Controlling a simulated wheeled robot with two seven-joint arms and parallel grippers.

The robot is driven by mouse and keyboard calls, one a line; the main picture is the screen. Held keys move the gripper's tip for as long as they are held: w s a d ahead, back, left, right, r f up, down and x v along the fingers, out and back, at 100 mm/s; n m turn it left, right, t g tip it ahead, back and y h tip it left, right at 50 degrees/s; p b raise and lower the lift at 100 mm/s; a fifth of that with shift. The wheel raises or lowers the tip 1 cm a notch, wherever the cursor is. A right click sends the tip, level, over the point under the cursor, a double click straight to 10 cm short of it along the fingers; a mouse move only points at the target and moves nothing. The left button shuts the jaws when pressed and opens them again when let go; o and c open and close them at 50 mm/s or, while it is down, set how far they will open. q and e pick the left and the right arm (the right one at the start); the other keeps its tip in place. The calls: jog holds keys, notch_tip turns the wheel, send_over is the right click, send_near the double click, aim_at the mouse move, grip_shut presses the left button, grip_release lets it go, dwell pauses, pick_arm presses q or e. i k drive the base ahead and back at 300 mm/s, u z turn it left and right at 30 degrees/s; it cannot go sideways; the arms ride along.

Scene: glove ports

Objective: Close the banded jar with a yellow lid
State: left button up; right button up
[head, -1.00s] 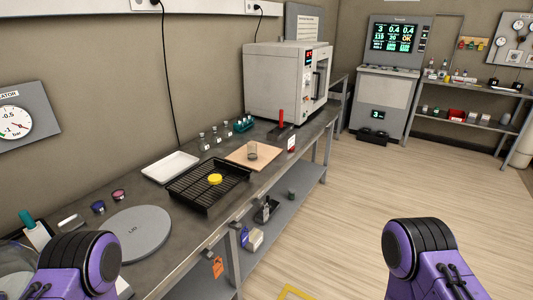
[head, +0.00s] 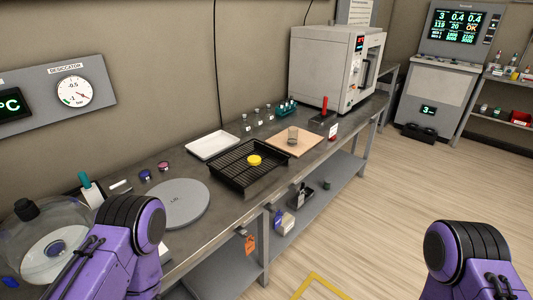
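A yellow lid (head: 254,160) lies on the black wire rack tray (head: 225,166) on the bench. A clear glass jar (head: 292,135) stands upright on a tan board (head: 301,144) just behind and right of the rack; it looks open, and any band on it is too small to make out. My two purple arms show at the bottom left and bottom right, but neither gripper is in view. The lid and the jar are apart, and nothing touches either one.
A grey round lid plate (head: 178,205) and a glass desiccator (head: 45,240) are on the near bench. A white tray (head: 212,145), small bottles and a white oven (head: 332,68) stand toward the back. Open floor (head: 390,210) lies right of the bench.

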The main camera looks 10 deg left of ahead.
aim_at(293, 136)
jog(key=z, duration=0.55)
jog(key=k, duration=1.35)
jog(key=z, duration=0.85)
jog(key=i, duration=2.2)
jog(key=u, duration=0.5)
jog(key=i, duration=0.75)
jog(key=u, duration=1.7)
jog(key=i, duration=0.95)
jog(key=u, duration=0.55)
